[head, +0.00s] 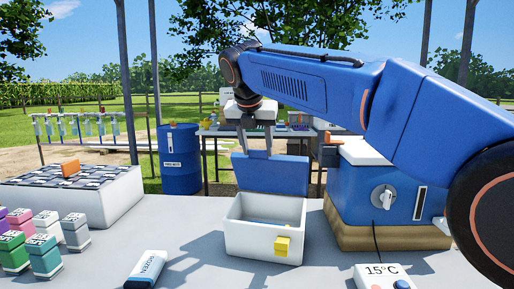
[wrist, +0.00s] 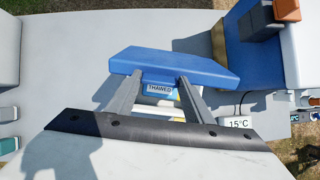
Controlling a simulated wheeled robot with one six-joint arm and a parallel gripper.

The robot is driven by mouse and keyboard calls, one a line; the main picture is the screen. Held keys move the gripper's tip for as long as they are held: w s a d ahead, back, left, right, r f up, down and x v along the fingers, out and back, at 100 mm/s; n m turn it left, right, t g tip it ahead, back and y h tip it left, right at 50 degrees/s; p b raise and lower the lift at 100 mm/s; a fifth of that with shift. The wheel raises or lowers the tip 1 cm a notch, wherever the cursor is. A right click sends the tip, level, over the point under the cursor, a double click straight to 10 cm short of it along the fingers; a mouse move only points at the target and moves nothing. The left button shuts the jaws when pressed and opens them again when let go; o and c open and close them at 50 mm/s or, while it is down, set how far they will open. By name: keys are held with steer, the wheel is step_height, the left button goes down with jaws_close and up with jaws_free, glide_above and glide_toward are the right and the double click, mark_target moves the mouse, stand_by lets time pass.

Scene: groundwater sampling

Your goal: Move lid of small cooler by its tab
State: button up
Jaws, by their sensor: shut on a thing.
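The small cooler (head: 263,238) is an open white box on the table, with a yellow piece (head: 282,247) on its front. Its blue lid (head: 272,174) is off it, held tilted up above its back edge; the lid also shows in the wrist view (wrist: 175,66). My gripper (head: 256,152) is shut on the lid at its edge. In the wrist view my fingers (wrist: 160,82) reach the lid's near edge; the tab between them is not clear. Below the lid, a label reading THAWED (wrist: 161,89) shows between the fingers.
A large blue cooler (head: 375,185) with a white top stands close on the right. A FROZEN pack (head: 147,269) lies front left, and a 15°C display (head: 382,277) front right. Several coloured bottles (head: 43,255) stand left. Grey table is free left of the small cooler.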

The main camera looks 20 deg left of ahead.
stand_by(0.4)
steer(key=o, duration=1.5)
steer(key=shift+s+r, duration=0.1)
steer(key=v, duration=1.7)
steer(key=shift+a+r, duration=0.1)
